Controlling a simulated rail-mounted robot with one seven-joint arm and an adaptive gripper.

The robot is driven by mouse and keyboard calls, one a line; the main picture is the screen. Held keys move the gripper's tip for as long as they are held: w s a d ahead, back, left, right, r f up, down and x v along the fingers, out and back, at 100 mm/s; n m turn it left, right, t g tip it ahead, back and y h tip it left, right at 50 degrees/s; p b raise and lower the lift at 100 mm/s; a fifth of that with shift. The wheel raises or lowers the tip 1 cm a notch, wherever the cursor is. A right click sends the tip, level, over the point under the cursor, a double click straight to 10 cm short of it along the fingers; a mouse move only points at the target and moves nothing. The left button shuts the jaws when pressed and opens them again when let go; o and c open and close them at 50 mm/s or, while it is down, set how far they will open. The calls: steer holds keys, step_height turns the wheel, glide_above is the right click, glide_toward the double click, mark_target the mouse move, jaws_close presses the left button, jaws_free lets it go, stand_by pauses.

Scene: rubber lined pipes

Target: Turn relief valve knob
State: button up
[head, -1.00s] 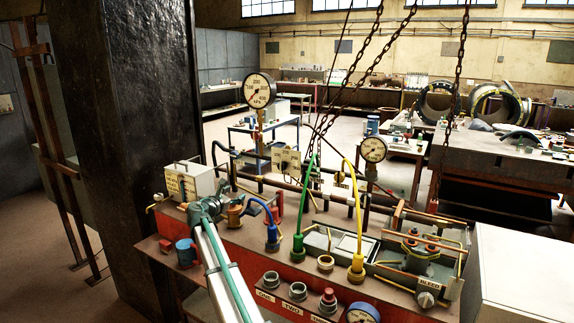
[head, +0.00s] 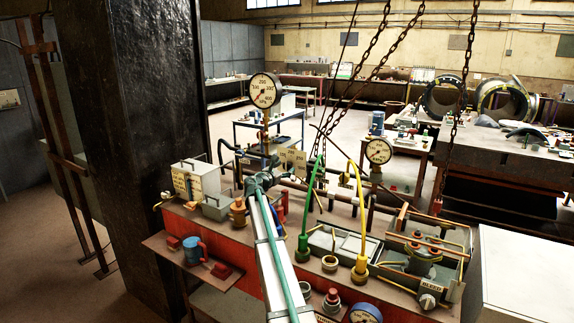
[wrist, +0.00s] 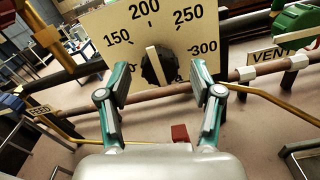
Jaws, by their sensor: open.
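The relief valve knob (wrist: 154,66) is black with a pale pointer bar, mounted on a cream dial plate (wrist: 110,30) marked from 150 to 300. The pointer stands nearly upright, tilted slightly left, toward the 200 mark. In the head view, cream plates (head: 292,160) with numbers stand just right of my gripper (head: 262,177); the knob is too small to make out there. In the wrist view my gripper (wrist: 160,78) is open, with one green-and-grey finger at each side of the knob. The fingers appear apart from it; the remaining depth is unclear.
A brown pipe (wrist: 150,95) runs across below the dial plate. A VENT label (wrist: 272,58) and green valve part (wrist: 292,22) are at right. On the red bench, green (head: 304,225) and yellow (head: 360,235) hoses rise right of my arm. A large gauge (head: 264,90) stands behind.

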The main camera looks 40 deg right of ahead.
steer(key=shift+x, duration=1.3)
steer(key=c, duration=1.1)
steer(key=shift+f, duration=0.1)
steer(key=shift+c, duration=0.2)
